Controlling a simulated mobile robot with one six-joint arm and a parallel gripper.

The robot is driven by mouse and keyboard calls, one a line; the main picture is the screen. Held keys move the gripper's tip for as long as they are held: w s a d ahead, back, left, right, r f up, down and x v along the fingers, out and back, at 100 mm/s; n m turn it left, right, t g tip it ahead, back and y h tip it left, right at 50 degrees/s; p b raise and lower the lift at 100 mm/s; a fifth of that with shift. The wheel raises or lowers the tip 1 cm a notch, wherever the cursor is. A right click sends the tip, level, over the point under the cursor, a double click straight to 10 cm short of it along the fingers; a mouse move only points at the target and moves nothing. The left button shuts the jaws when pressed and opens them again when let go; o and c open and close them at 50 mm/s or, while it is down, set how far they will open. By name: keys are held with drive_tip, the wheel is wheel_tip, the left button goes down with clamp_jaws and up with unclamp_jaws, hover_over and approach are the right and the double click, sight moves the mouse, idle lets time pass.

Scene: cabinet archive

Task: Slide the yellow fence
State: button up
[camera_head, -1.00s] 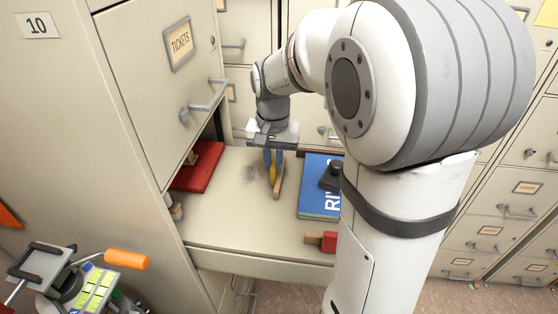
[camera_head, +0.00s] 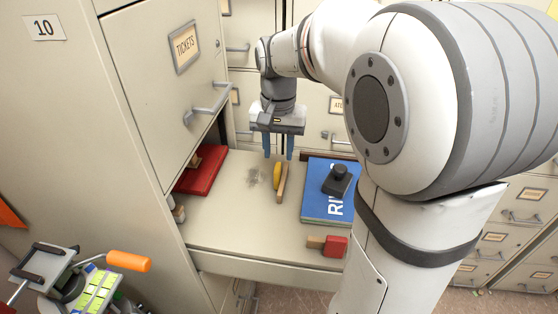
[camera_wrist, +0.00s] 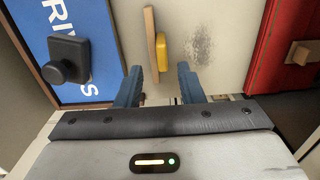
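In the wrist view the yellow piece (camera_wrist: 161,52) and strip (camera_wrist: 151,38) lie beyond my fingertips. My gripper (camera_head: 278,157) points down above and behind the fence in the head view. Its two blue fingers are spread, with nothing between them in the wrist view (camera_wrist: 161,82). The fingers look clear of the fence; the exact height gap is hard to tell.
A blue panel (camera_head: 317,206) with a black knob (camera_head: 337,180) lies right of the fence. A red panel (camera_head: 204,172) lies left, under the TICKETS drawer (camera_head: 160,90). A red block (camera_head: 335,247) sits near the front edge. A dark smudge marks the surface left of the fence.

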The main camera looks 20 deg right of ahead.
drive_tip(key=shift+r, duration=1.4)
drive_tip(key=s+f+n+t, duration=0.1)
drive_tip(key=s+f, duration=0.1)
drive_tip(key=s, duration=0.3)
drive_tip(key=s+f+n+t, duration=0.1)
drive_tip(key=s+f+n, duration=0.1)
drive_tip(key=s, duration=0.3)
drive_tip(key=s+a+f+n, duration=0.1)
drive_tip(key=s+f+n, duration=0.1)
drive_tip(key=s, duration=0.3)
drive_tip(key=shift+s+t, duration=0.1)
drive_tip(key=shift+t, duration=0.3)
drive_tip(key=shift+s+a+f, duration=0.1)
drive_tip(key=shift+s+f, duration=0.05)
drive_tip(key=shift+s, duration=0.05)
